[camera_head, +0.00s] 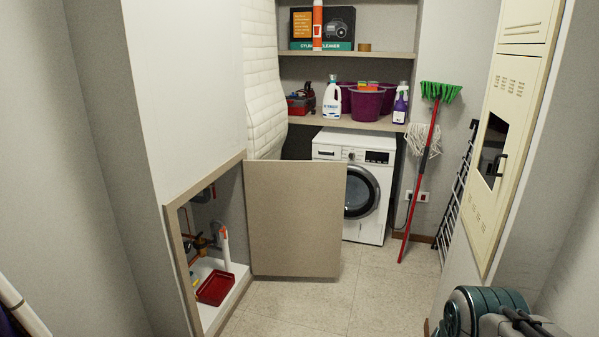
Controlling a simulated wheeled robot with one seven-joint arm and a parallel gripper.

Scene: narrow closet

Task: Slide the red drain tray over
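The red drain tray (214,288) lies flat on the white floor of a low wall cupboard (243,283) at the lower left. It is near the front of the opening, below pipes and a white upright pipe with an orange top (225,247). The tray looks empty. Its left side is close to the cupboard's frame, and small yellow and blue items show just behind it. The beige cupboard door (295,218) is swung open to the right. My gripper is not in view.
The tiled floor (300,305) before the cupboard is clear. A washing machine (361,186) stands at the back. A teal and grey machine (487,310) fills the lower right corner.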

